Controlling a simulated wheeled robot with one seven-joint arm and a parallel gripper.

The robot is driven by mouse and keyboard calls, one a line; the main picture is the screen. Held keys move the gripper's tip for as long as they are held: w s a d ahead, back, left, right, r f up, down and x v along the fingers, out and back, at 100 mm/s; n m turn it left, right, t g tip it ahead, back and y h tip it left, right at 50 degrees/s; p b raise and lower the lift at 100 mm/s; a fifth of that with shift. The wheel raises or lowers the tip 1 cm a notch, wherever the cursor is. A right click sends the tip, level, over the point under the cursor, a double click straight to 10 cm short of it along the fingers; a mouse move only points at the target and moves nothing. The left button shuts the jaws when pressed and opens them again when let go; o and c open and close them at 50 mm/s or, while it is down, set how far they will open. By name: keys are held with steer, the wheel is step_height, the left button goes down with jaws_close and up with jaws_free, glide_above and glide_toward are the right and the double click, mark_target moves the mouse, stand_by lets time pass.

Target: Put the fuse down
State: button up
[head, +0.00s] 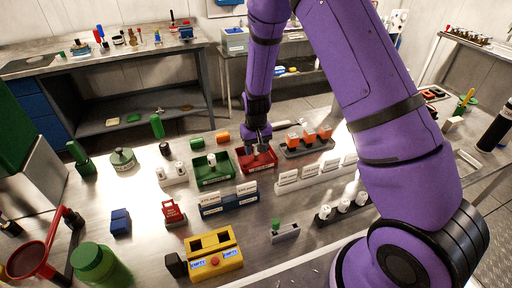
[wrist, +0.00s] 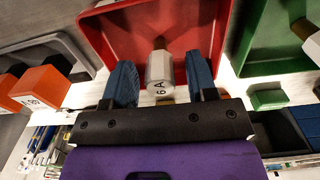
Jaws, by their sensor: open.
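The fuse (wrist: 159,75), a white cap marked "6 A" with a brownish end, is in the red tray (wrist: 107,40), which also shows in the head view (head: 243,164). My gripper (wrist: 162,82) is open, with one blue finger on each side of the fuse and gaps showing beside it. In the head view my gripper (head: 258,146) reaches down over the red tray and hides part of it. Whether the fuse touches the tray floor is hard to tell.
A green tray (head: 200,180) with a white-capped fuse (head: 211,159) stands left of the red tray. A grey rack with orange blocks (head: 310,136) stands close on the right. Label holders (head: 230,203) stand in front.

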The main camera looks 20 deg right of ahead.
mark_target(256, 145)
step_height(256, 145, up, 12)
stand_by(0.6)
steer(key=shift+r, duration=0.1)
stand_by(1.9)
